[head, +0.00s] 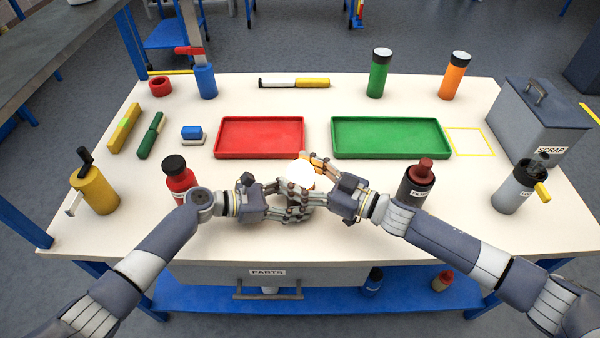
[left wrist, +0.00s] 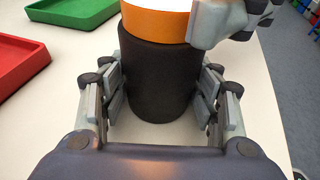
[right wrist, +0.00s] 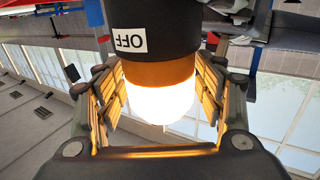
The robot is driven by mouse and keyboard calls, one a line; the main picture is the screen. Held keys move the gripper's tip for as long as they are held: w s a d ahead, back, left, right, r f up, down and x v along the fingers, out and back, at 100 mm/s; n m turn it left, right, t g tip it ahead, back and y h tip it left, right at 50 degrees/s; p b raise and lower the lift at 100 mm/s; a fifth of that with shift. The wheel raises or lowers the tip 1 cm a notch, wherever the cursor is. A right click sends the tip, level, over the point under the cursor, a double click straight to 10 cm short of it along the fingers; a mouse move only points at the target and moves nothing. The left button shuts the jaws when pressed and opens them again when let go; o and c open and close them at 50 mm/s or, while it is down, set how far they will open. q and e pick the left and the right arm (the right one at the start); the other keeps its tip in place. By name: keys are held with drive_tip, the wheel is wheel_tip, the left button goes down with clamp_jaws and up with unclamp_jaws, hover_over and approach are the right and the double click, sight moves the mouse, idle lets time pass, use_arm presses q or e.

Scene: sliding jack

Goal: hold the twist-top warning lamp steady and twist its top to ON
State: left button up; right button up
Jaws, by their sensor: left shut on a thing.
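The warning lamp (left wrist: 157,75) has a dark round body, an orange collar and a glowing white top, which also shows in the head view (head: 300,174). It looks upright near the table's front middle. My left gripper (head: 292,200) is shut on the dark body, with fingers on both sides in the left wrist view (left wrist: 160,105). My right gripper (head: 318,172) has its fingers on either side of the orange collar and lit top (right wrist: 160,85); whether they press on it is unclear. An OFF label (right wrist: 129,40) shows upside down on the dark body in the right wrist view.
A red tray (head: 260,152) and a green tray (head: 390,152) lie behind the lamp. A red bottle (head: 180,180) stands left, and a dark red-capped bottle (head: 416,184) stands by my right arm. A grey scrap bin (head: 540,118) is at the right.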

idle(0.3)
drive_tip(key=v, duration=1.2)
drive_tip(key=shift+r, duration=0.1)
use_arm(q)
drive_tip(key=o, duration=1)
drive_tip(key=shift+a, duration=0.1)
